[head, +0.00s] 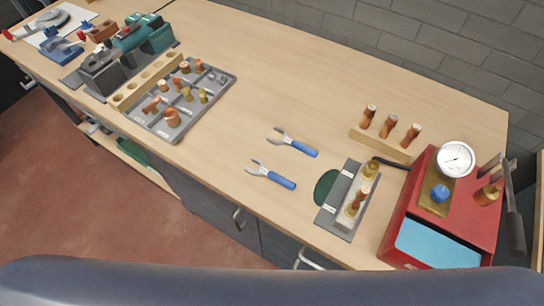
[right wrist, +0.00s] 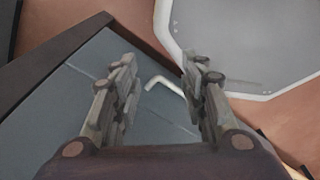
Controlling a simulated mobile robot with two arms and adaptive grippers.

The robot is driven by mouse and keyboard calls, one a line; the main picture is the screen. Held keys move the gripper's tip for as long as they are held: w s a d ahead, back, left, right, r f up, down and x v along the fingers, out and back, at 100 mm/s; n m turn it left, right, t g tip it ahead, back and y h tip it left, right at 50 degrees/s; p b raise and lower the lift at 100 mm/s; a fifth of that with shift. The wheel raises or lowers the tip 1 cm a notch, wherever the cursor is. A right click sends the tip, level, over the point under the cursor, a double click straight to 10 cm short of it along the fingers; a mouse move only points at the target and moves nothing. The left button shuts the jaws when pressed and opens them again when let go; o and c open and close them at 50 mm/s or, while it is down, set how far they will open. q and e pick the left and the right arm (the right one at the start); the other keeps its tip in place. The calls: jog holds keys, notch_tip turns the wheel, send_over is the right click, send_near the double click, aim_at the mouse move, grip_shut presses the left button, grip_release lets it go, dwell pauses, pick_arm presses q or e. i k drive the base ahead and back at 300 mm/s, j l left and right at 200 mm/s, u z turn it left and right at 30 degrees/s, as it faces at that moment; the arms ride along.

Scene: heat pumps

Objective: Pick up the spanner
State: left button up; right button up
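Two spanners with blue handles and grey open jaws lie on the wooden workbench in the head view. One spanner (head: 292,143) lies nearer the wall, and the other spanner (head: 271,174) lies nearer the front edge. They are apart and roughly parallel, jaws towards the left. My right gripper (right wrist: 158,78) shows in the right wrist view with its two fingers apart and nothing between them. Behind it are grey cabinet fronts with a bent white handle, so it is away from the spanners. My left gripper is in neither view.
A grey tray (head: 133,122) of copper and brass fittings lies left of the spanners. A dark green pad (head: 325,187), a grey plate with fittings (head: 334,215) and a red box with a gauge (head: 406,220) stand right. The bench (head: 300,82) is clear behind the spanners.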

aim_at(263, 171)
jog(key=z, duration=0.85)
jog(key=i+j+u, duration=0.1)
jog(key=u, duration=0.75)
jog(key=k+l+u, duration=0.35)
jog(key=k, duration=0.15)
jog(key=k+u, duration=0.35)
jog(key=k, duration=0.1)
